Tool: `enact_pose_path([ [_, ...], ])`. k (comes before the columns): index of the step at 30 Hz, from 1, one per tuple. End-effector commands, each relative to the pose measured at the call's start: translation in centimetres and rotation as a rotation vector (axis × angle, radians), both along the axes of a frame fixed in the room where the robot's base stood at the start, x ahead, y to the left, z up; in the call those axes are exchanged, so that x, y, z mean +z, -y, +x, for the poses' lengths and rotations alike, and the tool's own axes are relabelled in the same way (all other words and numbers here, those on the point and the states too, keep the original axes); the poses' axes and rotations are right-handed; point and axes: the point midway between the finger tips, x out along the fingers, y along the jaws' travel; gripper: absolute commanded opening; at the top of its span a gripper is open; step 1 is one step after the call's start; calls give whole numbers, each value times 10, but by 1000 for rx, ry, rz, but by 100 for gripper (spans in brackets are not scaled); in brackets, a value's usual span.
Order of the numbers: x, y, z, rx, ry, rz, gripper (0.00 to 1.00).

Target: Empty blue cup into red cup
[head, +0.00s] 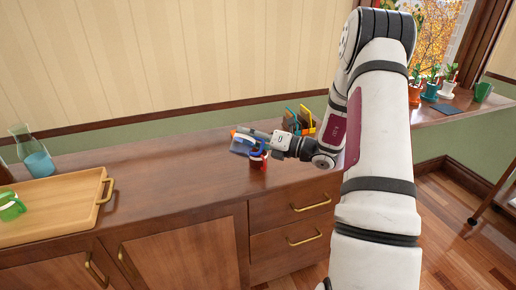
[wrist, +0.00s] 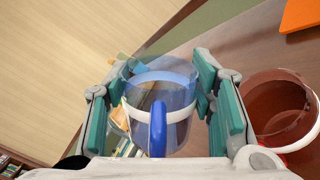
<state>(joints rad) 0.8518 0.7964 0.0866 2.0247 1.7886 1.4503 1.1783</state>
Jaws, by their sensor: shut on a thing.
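The blue cup (wrist: 157,130) is see-through with a pale band and a solid blue handle. In the wrist view it sits between the teal pads of my gripper (wrist: 163,98), which is shut on it. In the head view the blue cup (head: 242,147) looks tilted at the end of my gripper (head: 252,140), above the cabinet top. The red cup (head: 259,162) stands on the cabinet top just below and beside it. In the wrist view the see-through red cup (wrist: 285,105) is to the right, partly behind a finger. I cannot tell what either cup contains.
A wooden tray (head: 60,216) with a green cup (head: 11,207) is at the left. A glass flask with blue contents (head: 38,163) stands behind it. A brown holder with colourful items (head: 301,122) is close behind my gripper. The cabinet top between tray and cups is clear.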

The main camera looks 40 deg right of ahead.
Motion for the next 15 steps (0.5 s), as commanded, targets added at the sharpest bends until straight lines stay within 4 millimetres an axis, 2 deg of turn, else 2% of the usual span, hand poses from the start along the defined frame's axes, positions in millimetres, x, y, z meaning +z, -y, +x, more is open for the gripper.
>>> enact_pose_path([
  [15,1,0,0,0,-15,27,17],
])
